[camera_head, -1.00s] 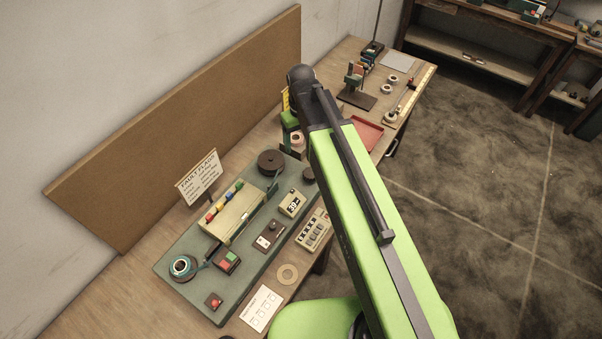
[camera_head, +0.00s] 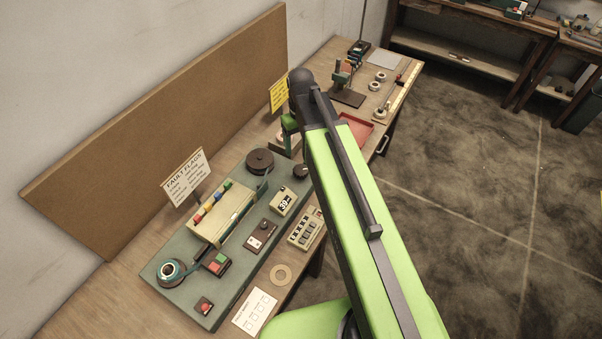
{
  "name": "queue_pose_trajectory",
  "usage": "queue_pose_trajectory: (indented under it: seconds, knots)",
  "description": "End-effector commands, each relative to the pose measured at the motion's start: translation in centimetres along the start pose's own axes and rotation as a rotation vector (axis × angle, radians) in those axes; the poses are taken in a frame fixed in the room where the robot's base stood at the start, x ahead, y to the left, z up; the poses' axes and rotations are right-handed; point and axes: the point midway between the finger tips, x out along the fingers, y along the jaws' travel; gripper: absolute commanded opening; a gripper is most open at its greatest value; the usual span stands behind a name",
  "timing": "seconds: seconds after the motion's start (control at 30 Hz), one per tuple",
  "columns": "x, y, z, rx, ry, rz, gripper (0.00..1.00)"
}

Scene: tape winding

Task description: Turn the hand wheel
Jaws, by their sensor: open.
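A small dark round wheel (camera_head: 301,171), which looks like the hand wheel, sits at the right end of the grey-green machine base (camera_head: 231,279), close beside my arm. A larger dark reel disc (camera_head: 260,161) lies flat to its left, and I cannot fully rule that disc out as the wheel. A teal-ringed tape roll (camera_head: 171,271) sits at the base's near left end. My green arm reaches up across the middle of the picture to a black joint.
A counter (camera_head: 283,202) and switch boxes sit in front. A brown board (camera_head: 160,125) backs the bench. Open floor (camera_head: 460,180) lies to the right.

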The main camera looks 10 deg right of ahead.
Motion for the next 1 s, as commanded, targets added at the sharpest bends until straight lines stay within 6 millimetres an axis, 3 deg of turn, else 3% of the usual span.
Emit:
queue_pose_trajectory:
  seconds: [0.03,0.5,0.63,0.9,1.0]
  knots:
    - [2.3,0.0,0.0,0.000,0.000,0.000,0.74]
    - [11.8,0.1,0.0,0.001,0.000,0.000,0.74]
    - [12.9,0.1,0.0,0.001,0.000,0.000,0.74]
    - [12.7,0.1,0.0,0.002,0.000,0.000,0.74]
    - [12.7,0.1,0.0,0.002,0.000,0.000,0.62]
